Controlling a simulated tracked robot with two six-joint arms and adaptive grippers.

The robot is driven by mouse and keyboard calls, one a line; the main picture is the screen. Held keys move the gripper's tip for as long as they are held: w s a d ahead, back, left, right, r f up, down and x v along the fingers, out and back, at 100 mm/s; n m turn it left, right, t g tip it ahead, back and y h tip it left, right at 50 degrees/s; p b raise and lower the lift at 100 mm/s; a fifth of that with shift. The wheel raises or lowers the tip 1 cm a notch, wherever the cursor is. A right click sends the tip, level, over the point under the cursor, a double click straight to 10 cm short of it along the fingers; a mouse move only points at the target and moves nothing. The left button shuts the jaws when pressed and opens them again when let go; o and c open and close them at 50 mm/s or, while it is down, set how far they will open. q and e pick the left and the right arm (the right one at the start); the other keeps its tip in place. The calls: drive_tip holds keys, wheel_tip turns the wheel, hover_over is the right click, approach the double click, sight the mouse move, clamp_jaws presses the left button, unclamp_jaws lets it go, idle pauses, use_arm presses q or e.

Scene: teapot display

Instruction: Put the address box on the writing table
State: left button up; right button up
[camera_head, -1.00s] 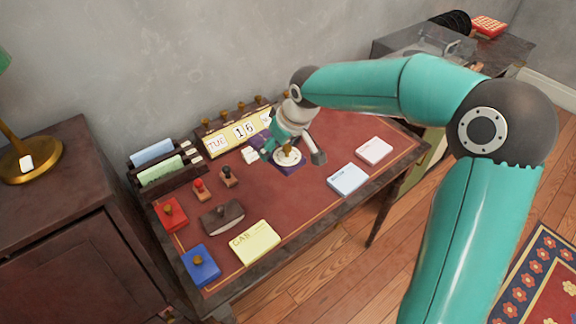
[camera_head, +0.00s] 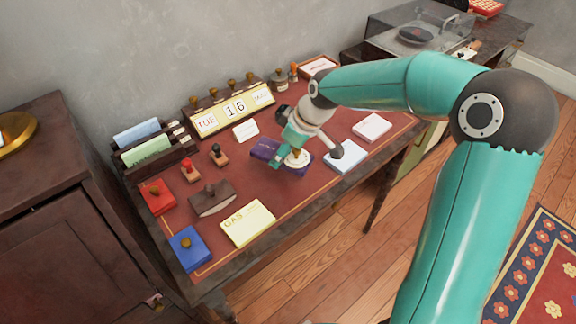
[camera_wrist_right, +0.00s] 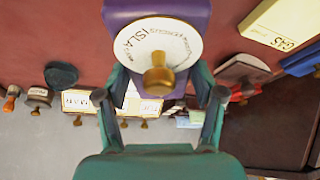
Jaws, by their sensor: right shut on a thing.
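The writing table (camera_head: 285,205) has a red top with a dark wooden edge. A purple box (camera_head: 264,149) with a white lettered disc and a brass knob, which looks like the address box, is over the middle of the table. My right gripper (camera_head: 292,143) is shut on it. My left gripper is out of view.
A calendar (camera_head: 233,108) stands at the back. A letter rack (camera_head: 150,146), stamps (camera_head: 189,170), a rocker blotter (camera_head: 211,199) and red (camera_head: 158,198) and blue (camera_head: 190,250) knobbed boxes fill the left. A yellow pad (camera_head: 247,224) lies in front; blue (camera_head: 346,157) and white (camera_head: 371,127) pads lie right.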

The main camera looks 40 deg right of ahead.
sight(285, 175)
wheel_tip(285, 175, down, 6)
drive_tip(key=o, duration=1.2)
drive_tip(key=shift+r, duration=0.1)
drive_tip(key=v, duration=1.1)
drive_tip(key=shift+s+d+r, duration=0.1)
drive_tip(key=shift+s+r, duration=0.1)
drive_tip(key=shift+r, duration=0.15)
